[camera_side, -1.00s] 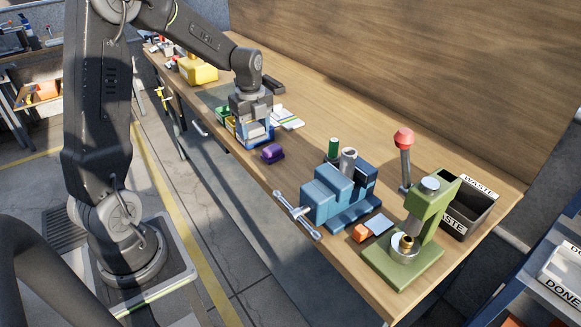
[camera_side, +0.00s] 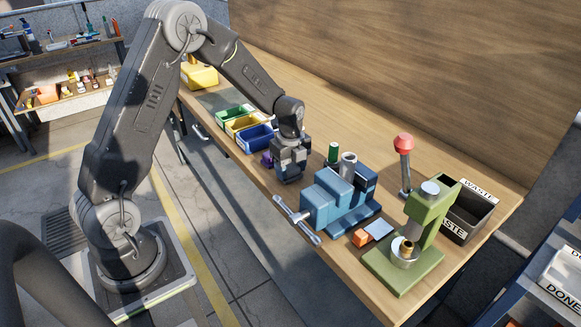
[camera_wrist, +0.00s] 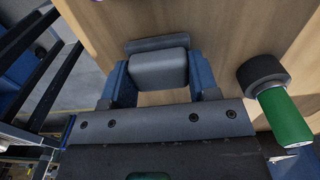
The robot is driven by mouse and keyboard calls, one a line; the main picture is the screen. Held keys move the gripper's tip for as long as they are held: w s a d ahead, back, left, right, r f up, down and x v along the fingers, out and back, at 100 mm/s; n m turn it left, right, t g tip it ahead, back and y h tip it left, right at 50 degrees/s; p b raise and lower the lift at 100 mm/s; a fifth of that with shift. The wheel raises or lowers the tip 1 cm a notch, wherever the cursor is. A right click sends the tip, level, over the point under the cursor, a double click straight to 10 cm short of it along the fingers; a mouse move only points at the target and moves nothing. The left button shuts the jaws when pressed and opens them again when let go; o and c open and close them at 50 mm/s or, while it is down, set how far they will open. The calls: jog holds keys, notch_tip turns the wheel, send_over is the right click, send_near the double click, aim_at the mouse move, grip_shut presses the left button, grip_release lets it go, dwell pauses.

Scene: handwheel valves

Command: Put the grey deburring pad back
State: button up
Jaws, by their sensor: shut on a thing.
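My gripper (camera_side: 289,178) is low over the bench, left of the blue vise. In the wrist view, its two blue fingers are shut on the grey deburring pad (camera_wrist: 160,70), a rounded grey block. A darker grey edge shows just beyond the block; I cannot tell whether it is part of the pad. In the side view the pad is hard to tell apart from the grey gripper, and whether it touches the bench is unclear.
Green (camera_side: 232,115), yellow (camera_side: 245,124) and blue (camera_side: 256,138) bins stand behind my gripper, beside a partly hidden purple block (camera_side: 266,159). The blue vise (camera_side: 330,200), green cylinder (camera_side: 333,152) and green press (camera_side: 425,220) are to the right. A waste bin (camera_side: 470,212) stands beyond.

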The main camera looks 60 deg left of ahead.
aim_at(291, 167)
jog(key=o, duration=0.8)
jog(key=shift+f, duration=0.1)
jog(key=s+d+r+n+t, duration=0.1)
jog(key=s+d+r+n, duration=0.1)
jog(key=r, duration=0.7)
jog(key=s+d+r+n, duration=0.2)
jog(key=r, duration=0.7)
jog(key=shift+s+d+r+n+t, duration=0.8)
jog(key=shift+s+d+n, duration=0.7)
jog(key=shift+s+n, duration=1.2)
jog(key=shift+s+d+r+n+t, duration=0.75)
jog(key=shift+s+d+n, duration=1)
jog(key=shift+s, duration=1.7)
jog(key=shift+s+d+r+n+t, duration=0.8)
jog(key=shift+s+d+n, duration=0.5)
jog(key=shift+s+n, duration=1.5)
